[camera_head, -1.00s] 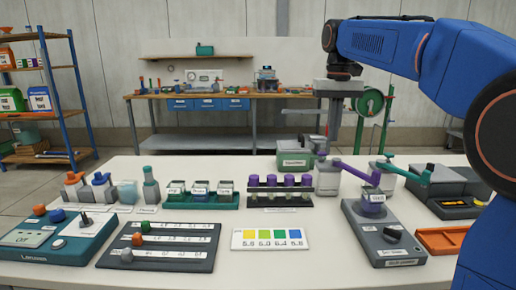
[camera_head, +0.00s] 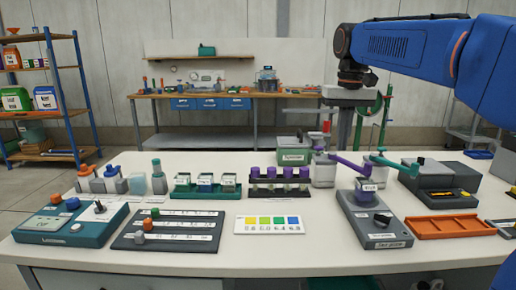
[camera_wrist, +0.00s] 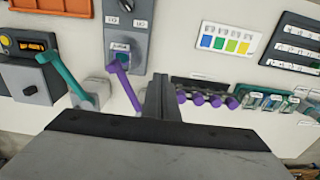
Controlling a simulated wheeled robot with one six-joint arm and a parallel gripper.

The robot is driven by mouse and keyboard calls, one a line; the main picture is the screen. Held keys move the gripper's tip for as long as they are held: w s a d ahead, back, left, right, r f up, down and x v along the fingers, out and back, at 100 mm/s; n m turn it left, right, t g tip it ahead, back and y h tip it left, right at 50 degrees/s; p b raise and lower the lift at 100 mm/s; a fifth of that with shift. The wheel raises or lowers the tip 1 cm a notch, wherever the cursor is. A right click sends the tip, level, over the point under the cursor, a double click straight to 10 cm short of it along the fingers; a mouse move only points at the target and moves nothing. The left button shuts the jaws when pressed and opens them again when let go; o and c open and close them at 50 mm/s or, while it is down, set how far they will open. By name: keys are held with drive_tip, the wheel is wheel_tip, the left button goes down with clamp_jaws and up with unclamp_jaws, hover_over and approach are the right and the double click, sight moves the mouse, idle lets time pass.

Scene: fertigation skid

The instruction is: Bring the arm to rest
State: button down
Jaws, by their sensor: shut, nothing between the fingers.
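My arm reaches in from the upper right of the head view. Its gripper (camera_head: 344,145) hangs fingers down above the back right part of the white table (camera_head: 270,262), behind the purple and teal levers. In the wrist view my gripper (camera_wrist: 160,82) shows its two fingers together, with nothing between them. The fingertips look clear of the things below, though their exact height is hard to judge.
Near my gripper stand a purple lever (camera_head: 347,164), a teal lever (camera_head: 392,163) and a rack with purple caps (camera_head: 280,190). A grey dosing unit (camera_head: 372,228) and an orange tray (camera_head: 450,227) are at the front right. A colour card (camera_head: 269,233) lies mid-table.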

drive_tip(key=s+d+f+t, duration=0.2)
drive_tip(key=s+d+f, duration=0.1)
drive_tip(key=s+f, duration=0.9)
drive_tip(key=s+d+f+t, duration=0.2)
drive_tip(key=s+f, duration=1.1)
drive_tip(key=s, duration=0.4)
drive_tip(key=shift+d+f, duration=0.3)
drive_tip(key=shift+d, duration=0.1)
drive_tip(key=shift+s, duration=0.1)
idle(0.5)
